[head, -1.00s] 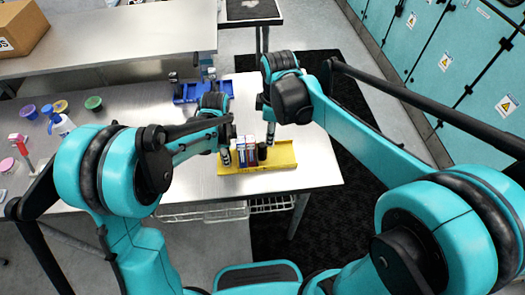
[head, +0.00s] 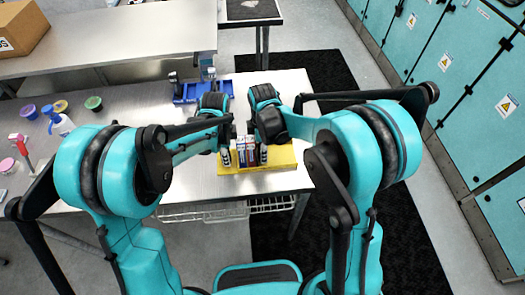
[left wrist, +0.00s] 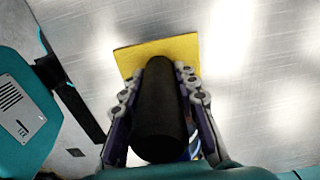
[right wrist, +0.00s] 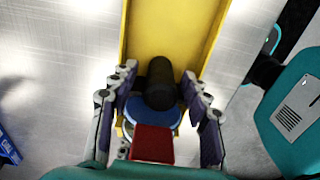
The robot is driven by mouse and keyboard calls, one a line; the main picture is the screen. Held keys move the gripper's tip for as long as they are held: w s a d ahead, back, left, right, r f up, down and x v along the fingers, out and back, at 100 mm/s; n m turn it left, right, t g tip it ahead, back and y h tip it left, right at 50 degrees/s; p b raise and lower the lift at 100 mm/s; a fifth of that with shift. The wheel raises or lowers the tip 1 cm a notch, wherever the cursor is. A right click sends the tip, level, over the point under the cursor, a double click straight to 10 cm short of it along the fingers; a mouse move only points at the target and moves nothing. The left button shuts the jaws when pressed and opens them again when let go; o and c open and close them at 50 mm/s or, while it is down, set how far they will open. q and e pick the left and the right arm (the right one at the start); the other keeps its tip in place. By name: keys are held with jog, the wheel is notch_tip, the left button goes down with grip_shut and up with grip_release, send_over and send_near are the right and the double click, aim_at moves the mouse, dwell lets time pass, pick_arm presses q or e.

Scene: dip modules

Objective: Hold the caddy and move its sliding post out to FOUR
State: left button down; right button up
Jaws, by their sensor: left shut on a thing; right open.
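The yellow caddy (head: 283,158) lies on the metal table and also shows in the left wrist view (left wrist: 150,52) and the right wrist view (right wrist: 172,30). My left gripper (head: 226,147) is shut on a black post (left wrist: 160,110) at the caddy's left end. My right gripper (right wrist: 159,78) is open, with its fingers either side of a second black post (right wrist: 160,80), apart from it. A blue round piece (right wrist: 155,112) and a red-topped block (right wrist: 152,143) show nearer the camera. In the head view my right gripper (head: 264,147) is at the caddy's right part. No position marks are readable.
A blue rack (head: 195,92) stands behind the caddy. Several small cups, a white bottle (head: 60,123) and a red-topped tool stand on the table's left. The table is clear right of the caddy.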

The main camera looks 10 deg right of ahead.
aim_at(276, 156)
jog(key=shift+f, duration=0.65)
grip_shut()
jog(key=d, duration=0.5)
grip_release()
jog(key=shift+r, duration=0.15)
notch_tip(276, 156, up, 12)
